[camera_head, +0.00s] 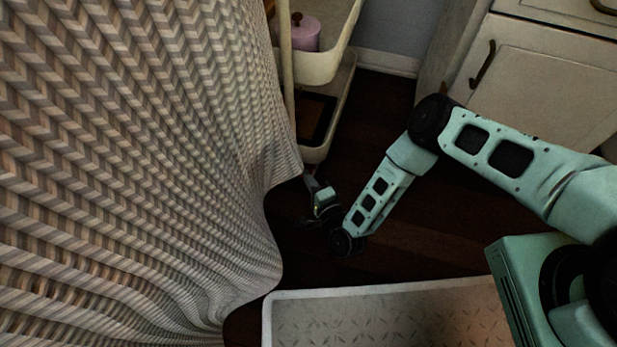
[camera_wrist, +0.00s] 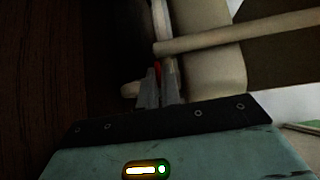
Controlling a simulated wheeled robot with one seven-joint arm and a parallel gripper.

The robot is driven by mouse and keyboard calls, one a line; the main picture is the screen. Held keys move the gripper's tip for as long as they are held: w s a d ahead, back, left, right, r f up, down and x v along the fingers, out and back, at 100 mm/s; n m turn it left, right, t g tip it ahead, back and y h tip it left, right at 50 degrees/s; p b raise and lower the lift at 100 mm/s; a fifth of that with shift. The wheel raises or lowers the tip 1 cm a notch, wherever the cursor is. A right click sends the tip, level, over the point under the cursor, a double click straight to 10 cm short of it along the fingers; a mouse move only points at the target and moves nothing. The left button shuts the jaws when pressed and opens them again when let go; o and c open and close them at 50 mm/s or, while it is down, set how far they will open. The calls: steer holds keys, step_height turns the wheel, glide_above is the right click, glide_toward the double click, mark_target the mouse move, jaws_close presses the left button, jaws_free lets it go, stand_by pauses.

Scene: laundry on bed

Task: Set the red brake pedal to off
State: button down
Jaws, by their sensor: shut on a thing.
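The red brake pedal (camera_wrist: 157,67) shows as a small red sliver at my fingertips in the wrist view. Most of it is hidden by the fingers. My gripper (camera_wrist: 158,82) is shut on it, with the two grey fingers close together. In the head view my gripper (camera_head: 309,180) reaches down beside the cart's lower end, at the edge of the hanging cloth. The pedal cannot be made out there. The pedal sits by the pale frame of a cart (camera_head: 338,125), near a light rod (camera_wrist: 240,34).
A patterned blanket (camera_head: 140,150) hangs at the left, close to my gripper. The cart holds a pink container (camera_head: 305,36). A pale cabinet (camera_head: 545,85) stands at the back right. A metal-patterned tray (camera_head: 390,290) lies in front. Dark floor (camera_head: 420,235) is bare between them.

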steer(key=shift+d+r+m+g+h+p, duration=0.1)
steer(key=shift+r+m+g+h+p, duration=0.2)
steer(key=shift+r+m+g+p, duration=0.5)
steer(key=shift+w+p, duration=0.1)
steer(key=shift+p, duration=0.65)
steer(key=shift+f, duration=0.1)
steer(key=c, duration=1.6)
jaws_free()
steer(key=shift+c, duration=0.2)
steer(key=shift+o, duration=0.2)
